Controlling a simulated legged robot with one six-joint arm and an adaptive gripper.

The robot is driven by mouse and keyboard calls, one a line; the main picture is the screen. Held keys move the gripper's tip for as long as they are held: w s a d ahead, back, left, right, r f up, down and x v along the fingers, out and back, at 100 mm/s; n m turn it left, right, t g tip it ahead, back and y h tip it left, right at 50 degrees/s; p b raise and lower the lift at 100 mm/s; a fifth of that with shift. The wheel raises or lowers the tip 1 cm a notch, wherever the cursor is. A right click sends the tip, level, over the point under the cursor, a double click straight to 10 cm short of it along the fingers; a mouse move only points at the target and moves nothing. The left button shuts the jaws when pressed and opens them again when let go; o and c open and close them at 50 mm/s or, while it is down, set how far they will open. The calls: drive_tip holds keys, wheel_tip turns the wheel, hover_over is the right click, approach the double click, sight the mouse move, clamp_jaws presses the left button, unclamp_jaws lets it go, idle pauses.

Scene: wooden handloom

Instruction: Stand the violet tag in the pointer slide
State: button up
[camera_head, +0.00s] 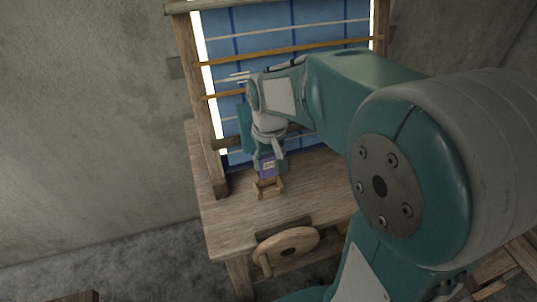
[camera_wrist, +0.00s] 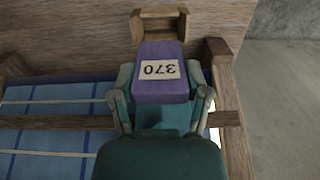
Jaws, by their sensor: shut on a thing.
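The violet tag (camera_wrist: 159,86), with a pale label reading 370, sits between the fingers of my gripper (camera_wrist: 160,95) in the wrist view. The label appears upside down there. In the head view the tag (camera_head: 268,168) hangs below my gripper (camera_head: 266,157). A small wooden holder, which looks like the pointer slide (camera_head: 268,189), stands on the table just below the tag. In the wrist view the slide (camera_wrist: 159,17) lies right at the tag's far end. I cannot tell whether the tag's end is inside the slide or only over it.
The wooden loom frame (camera_head: 195,95) with blue cloth (camera_head: 220,60) rises behind the tabletop (camera_head: 228,225). A wooden wheel (camera_head: 290,244) is at the table's front edge. Bare tabletop lies left of the slide. In the wrist view a wooden post (camera_wrist: 222,100) stands close right of my gripper.

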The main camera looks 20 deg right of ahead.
sight(269, 176)
drive_tip(key=shift+f, duration=2.6)
drive_tip(key=o, duration=0.9)
drive_tip(key=shift+r, duration=0.1)
wheel_tip(269, 176, up, 12)
drive_tip(key=shift+a+f, duration=0.1)
drive_tip(key=shift+f, duration=0.05)
